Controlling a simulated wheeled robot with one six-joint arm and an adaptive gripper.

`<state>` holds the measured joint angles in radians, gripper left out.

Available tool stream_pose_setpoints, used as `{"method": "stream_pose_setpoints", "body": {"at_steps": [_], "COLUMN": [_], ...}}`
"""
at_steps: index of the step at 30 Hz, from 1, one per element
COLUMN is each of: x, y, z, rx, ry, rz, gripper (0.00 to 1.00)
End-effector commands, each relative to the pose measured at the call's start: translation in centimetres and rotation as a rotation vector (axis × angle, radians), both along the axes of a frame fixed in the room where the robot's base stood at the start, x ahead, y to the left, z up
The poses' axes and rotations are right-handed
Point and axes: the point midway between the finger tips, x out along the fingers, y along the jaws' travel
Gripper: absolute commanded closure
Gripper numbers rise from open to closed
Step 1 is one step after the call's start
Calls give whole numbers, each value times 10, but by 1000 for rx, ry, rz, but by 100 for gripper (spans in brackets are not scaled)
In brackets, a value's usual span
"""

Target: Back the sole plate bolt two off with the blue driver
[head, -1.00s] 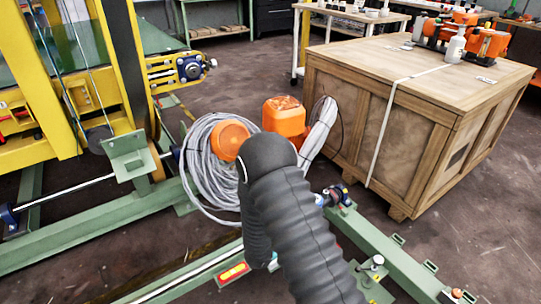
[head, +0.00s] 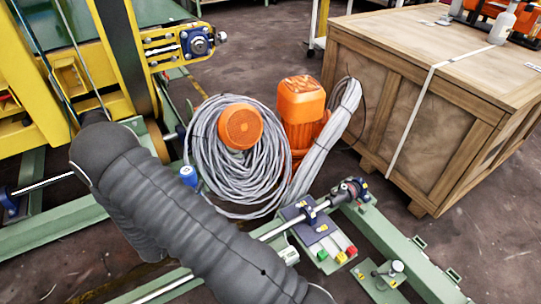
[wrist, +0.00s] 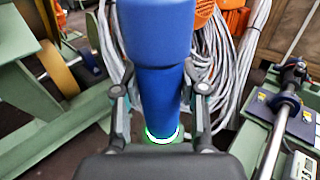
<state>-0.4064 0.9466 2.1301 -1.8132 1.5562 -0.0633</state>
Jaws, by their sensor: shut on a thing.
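My gripper (wrist: 160,100) is shut on the blue driver (wrist: 160,75), its fingers on both sides of the shaft. The driver has a thick blue body and a white and green glowing ring at its lower end in the wrist view. In the head view a small blue cap (head: 188,174), which looks like part of the driver, shows past my arm, and my gripper is hidden. A small green plate (head: 372,277) with a silver bolt-like part (head: 397,267) is on the right rail. I cannot tell which bolt is sole plate bolt two.
Grey cable coils (head: 225,180) and orange motors (head: 302,105) stand in the middle. A wooden crate (head: 420,110) stands right, and a yellow machine frame (head: 35,90) left.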

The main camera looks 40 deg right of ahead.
Motion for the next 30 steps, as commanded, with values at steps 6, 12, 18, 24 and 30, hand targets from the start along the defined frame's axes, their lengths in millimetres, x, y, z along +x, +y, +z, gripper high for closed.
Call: {"method": "stream_pose_setpoints", "body": {"at_steps": [6, 12, 18, 24, 30], "x": [-1, -10, -27, -54, -87], "y": [-44, -103, -166, -227, -284], "z": [3, 5, 8, 9, 10], "rx": [-6, -13, -18, -17, -11], "ry": [-7, -12, -13, -11, -8], "rz": [-121, -292, -476, -664, -853], "gripper": [100, 100, 100, 100, 100]}}
